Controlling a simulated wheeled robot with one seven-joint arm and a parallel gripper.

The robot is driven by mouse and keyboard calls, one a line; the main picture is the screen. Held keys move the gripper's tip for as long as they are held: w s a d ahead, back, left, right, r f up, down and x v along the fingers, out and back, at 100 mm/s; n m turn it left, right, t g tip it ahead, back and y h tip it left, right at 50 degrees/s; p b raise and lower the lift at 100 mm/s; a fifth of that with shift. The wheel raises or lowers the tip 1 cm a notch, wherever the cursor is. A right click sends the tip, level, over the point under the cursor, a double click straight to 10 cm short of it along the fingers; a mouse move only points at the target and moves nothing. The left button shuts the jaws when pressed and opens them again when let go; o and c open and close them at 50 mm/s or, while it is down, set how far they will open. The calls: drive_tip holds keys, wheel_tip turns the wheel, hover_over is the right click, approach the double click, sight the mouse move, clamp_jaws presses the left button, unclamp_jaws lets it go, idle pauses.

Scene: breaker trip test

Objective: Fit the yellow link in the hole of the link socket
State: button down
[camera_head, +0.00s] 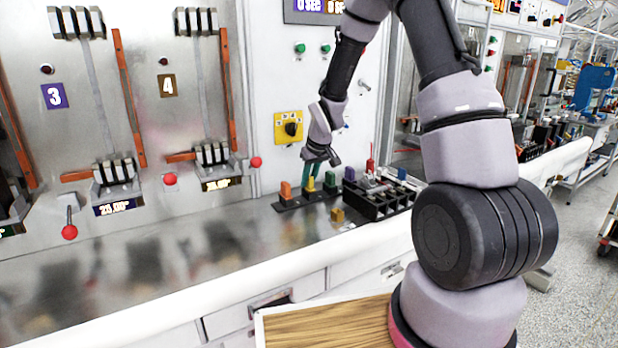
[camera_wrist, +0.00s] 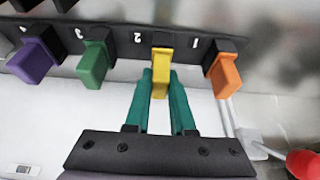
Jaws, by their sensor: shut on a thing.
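The yellow link (camera_wrist: 162,62) stands in the black rack (camera_wrist: 205,45) at the place marked 2, between an orange link (camera_wrist: 224,74) and a green link (camera_wrist: 92,66). My gripper (camera_wrist: 161,76) has its two green fingers shut on the yellow link, one on each side. In the head view my gripper (camera_head: 313,172) reaches down over the rack, and the yellow link (camera_head: 310,185) shows just below the fingers. I cannot tell for sure which part is the link socket; a small yellow-brown block (camera_head: 337,214) sits on the bench in front of the rack.
A purple link (camera_wrist: 34,62) is at the place marked 4. A black compartment box (camera_head: 380,205) stands right of the rack. The cabinet behind has levers with red knobs (camera_head: 170,180) and a yellow rotary switch (camera_head: 289,128). The metal bench (camera_head: 150,265) is clear at left.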

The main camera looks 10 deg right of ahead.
drive_tip(key=shift+f, duration=0.25)
drive_tip(key=c, duration=0.7)
unclamp_jaws()
drive_tip(key=shift+r, duration=0.1)
drive_tip(key=v, duration=1)
drive_tip(key=shift+s+r, duration=0.2)
drive_tip(key=shift+r, duration=0.05)
drive_tip(key=shift+d, duration=0.1)
drive_tip(key=s+d+r+m+t, duration=0.1)
drive_tip(key=s+d+r+m, duration=0.1)
drive_tip(key=s+r, duration=0.45)
drive_tip(key=s+d+r+m+t, duration=0.1)
drive_tip(key=s+d+r+m, duration=0.1)
drive_tip(key=s+r, duration=0.45)
drive_tip(key=s+r+m, duration=0.1)
drive_tip(key=s+r, duration=0.1)
drive_tip(key=s, duration=0.2)
drive_tip(key=s+r+m, duration=0.1)
drive_tip(key=s+r, duration=0.2)
drive_tip(key=s, duration=0.1)
drive_tip(key=s+r+m+t, duration=0.1)
drive_tip(key=s+r, duration=0.1)
drive_tip(key=s, duration=0.3)
drive_tip(key=shift+d+r+m+y, duration=0.2)
drive_tip(key=shift+r+m+y, duration=0.1)
drive_tip(key=shift+m, duration=0.1)
